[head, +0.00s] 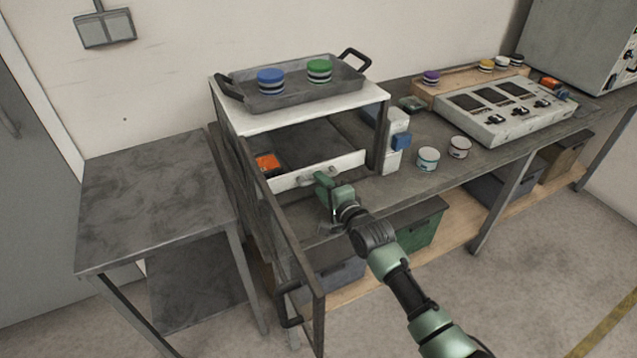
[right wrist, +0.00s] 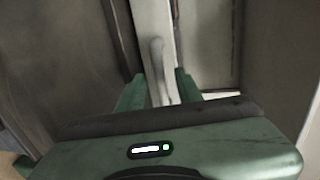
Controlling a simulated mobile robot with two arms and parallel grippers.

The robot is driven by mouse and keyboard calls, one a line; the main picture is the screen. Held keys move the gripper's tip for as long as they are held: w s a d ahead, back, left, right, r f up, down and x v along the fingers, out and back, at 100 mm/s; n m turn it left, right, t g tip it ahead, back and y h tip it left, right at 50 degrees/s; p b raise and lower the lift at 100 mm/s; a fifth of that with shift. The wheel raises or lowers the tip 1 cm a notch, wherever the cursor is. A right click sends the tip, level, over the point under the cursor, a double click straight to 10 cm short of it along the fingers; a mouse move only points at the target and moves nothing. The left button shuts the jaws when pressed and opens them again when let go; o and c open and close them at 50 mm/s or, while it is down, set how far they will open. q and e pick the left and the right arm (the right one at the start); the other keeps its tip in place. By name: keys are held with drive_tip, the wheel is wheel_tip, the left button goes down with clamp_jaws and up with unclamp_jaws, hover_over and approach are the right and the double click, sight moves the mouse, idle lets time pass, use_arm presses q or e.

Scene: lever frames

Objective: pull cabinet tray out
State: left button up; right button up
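The cabinet (head: 285,119) is a white-topped box on the bench, its front open. Inside is the cabinet tray (head: 349,163), with a white front, a bar handle (head: 306,181) and a dark interior holding an orange item (head: 267,164). How far the tray stands out is hard to tell. My right gripper (head: 321,184) is at the handle from the front. In the right wrist view, the handle (right wrist: 157,68) shows between the two green, spread fingers of the gripper (right wrist: 160,92); contact is not clear. My left gripper is not in view.
The cabinet door (head: 283,256) stands swung open at the left, beside my right arm. A grey tray (head: 290,98) with blue and green round containers sits on top. Two tins (head: 428,158) and a control panel (head: 505,108) are to the right. A lower table (head: 150,195) stands clear at left.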

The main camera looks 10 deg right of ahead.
drive_tip(key=shift+x, duration=1.05)
clamp_jaws()
drive_tip(key=shift+f, duration=0.1)
idle(0.6)
